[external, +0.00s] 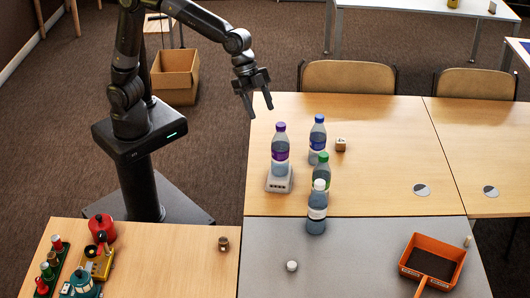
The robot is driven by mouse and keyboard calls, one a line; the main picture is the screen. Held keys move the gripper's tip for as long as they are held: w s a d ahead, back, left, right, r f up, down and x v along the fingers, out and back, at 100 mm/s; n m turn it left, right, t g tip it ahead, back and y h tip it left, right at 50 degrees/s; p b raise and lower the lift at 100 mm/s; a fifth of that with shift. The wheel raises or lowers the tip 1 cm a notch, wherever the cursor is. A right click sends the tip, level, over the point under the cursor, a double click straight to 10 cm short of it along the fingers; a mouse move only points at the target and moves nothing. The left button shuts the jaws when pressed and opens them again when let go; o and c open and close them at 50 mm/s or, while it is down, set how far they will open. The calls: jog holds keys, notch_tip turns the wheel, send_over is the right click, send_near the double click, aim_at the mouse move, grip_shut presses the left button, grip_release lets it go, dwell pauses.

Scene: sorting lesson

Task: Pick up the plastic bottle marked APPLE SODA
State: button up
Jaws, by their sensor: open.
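Several plastic bottles stand upright on the tables to the right of my arm in the external view. A purple-capped bottle (280,150) is on a small pale grey block-like stand (280,183). A blue-capped bottle (317,140) stands behind it to the right. A green-capped bottle (321,172) is partly hidden by a white-capped bottle (317,212) in front of it. The label print is too small to read, so I cannot tell which is APPLE SODA. My gripper (261,111) is open and empty, above and left of the purple-capped bottle, apart from all bottles.
A small wooden cube (341,144) is right of the blue-capped bottle. A white round piece (292,266) and an orange tray (408,272) are on the grey table. Toy-like items, including a red pot (102,228), crowd the front-left table. Chairs (348,78) line the back edge.

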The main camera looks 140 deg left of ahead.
jog(key=w+a+f, duration=0.6)
jog(key=w+a, duration=0.1)
jog(key=a, duration=0.1)
send_near(323, 154)
jog(key=x, duration=0.7)
jog(key=shift+w+a, duration=0.2)
jog(key=shift+d+x, duration=0.2)
jog(key=shift+x, duration=2.55)
jog(key=shift+s+f, duration=0.1)
jog(key=shift+s, duration=0.1)
jog(key=shift+c, duration=0.2)
grip_shut()
